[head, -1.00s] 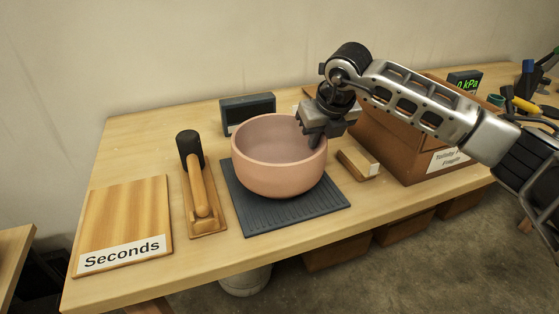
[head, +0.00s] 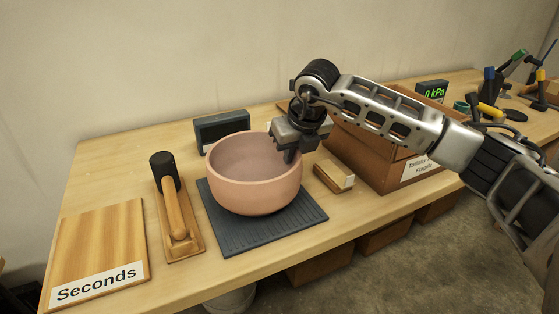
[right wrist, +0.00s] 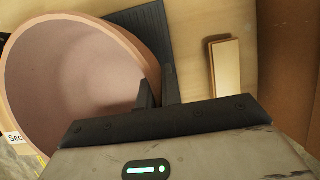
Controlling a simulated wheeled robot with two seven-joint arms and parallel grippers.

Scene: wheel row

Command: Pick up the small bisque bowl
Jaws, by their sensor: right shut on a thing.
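The bisque bowl (head: 250,190) is pinkish and round, and stands upright over a dark ribbed mat (head: 240,238) in the head view. Its base appears to be on the mat. My right gripper (head: 290,155) points down at the bowl's right rim and is shut on its wall, one finger inside and one outside. In the right wrist view the bowl (right wrist: 70,75) fills the left side, with the right gripper's fingers (right wrist: 160,92) at its edge. The inner finger partly hides the wall. My left gripper is not in view.
A wooden board labelled "Seconds" (head: 98,245) and a black-headed mallet (head: 172,200) on a wooden stand are left of the mat. A dark display box (head: 222,132) stands behind. A small block (head: 335,177) and an open brown carton (head: 375,155) are to the right.

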